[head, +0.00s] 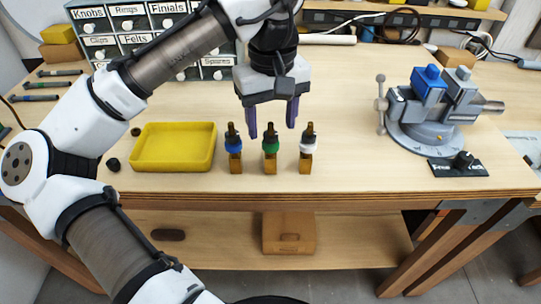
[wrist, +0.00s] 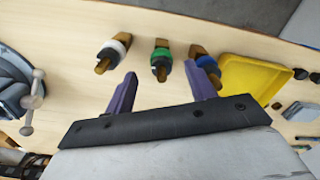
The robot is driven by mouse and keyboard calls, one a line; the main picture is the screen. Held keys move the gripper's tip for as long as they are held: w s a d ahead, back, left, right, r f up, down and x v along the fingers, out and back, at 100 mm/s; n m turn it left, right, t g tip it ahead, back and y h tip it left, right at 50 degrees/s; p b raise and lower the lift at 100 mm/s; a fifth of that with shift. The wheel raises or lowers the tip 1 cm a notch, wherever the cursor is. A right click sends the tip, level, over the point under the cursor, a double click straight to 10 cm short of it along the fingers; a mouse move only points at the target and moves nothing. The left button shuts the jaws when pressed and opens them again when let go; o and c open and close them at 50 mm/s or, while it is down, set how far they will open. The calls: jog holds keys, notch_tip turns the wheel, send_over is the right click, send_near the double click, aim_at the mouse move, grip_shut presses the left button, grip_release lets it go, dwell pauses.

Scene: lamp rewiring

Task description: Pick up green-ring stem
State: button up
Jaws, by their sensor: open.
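Three stems stand in a row near the table's front edge, each on a wooden block. The green-ring stem (head: 269,145) is in the middle, with the blue-ring stem (head: 233,145) to its left and the white-ring stem (head: 307,148) to its right. My gripper (head: 272,132) is open and empty, its purple fingers pointing down behind and above the row. In the wrist view the green-ring stem (wrist: 160,60) lies ahead of the gap between my fingertips (wrist: 161,78), apart from both. The blue-ring stem (wrist: 203,62) appears close to one finger there.
A yellow tray (head: 173,148) sits left of the stems. A grey vise with a blue block (head: 429,84) stands at the right, behind a black plate (head: 458,166). A labelled drawer cabinet (head: 130,22) is at the back left. The tabletop between stems and vise is clear.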

aim_at(271, 134)
jog(key=shift+a+f+p, duration=0.1)
jog(key=shift+f+p, duration=0.35)
jog(key=shift+f, duration=2.2)
grip_shut()
